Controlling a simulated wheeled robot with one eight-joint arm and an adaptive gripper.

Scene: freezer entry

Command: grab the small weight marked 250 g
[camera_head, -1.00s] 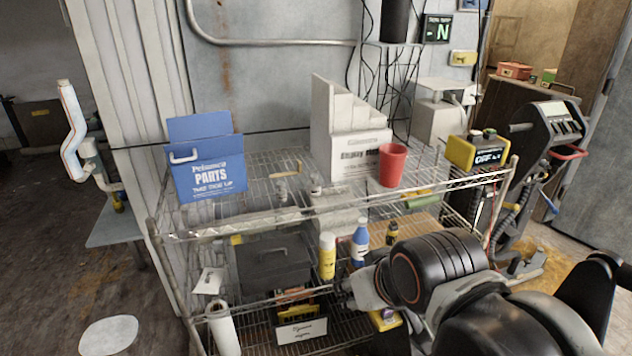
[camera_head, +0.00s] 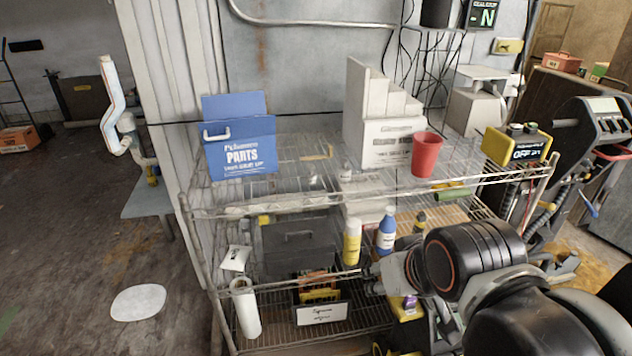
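I cannot make out a weight marked 250 g or read any such marking. Small greyish metal items stand on the wire rack's top shelf, one of them (camera_head: 345,173) left of the white boxes; they are too small to identify. My gripper (camera_head: 373,280) is at the end of my black and grey arm, in front of the rack's lower shelf, right of a black bin with a white label (camera_head: 322,313). Its fingers are small and partly hidden by the arm, so I cannot tell whether they are open or hold anything.
The wire rack (camera_head: 375,201) holds a blue parts box (camera_head: 241,150), white boxes (camera_head: 392,142), a red cup (camera_head: 426,155) and a yellow device reading OFF (camera_head: 517,146). Yellow (camera_head: 352,243) and blue (camera_head: 386,235) bottles stand below. Open floor (camera_head: 75,230) lies left.

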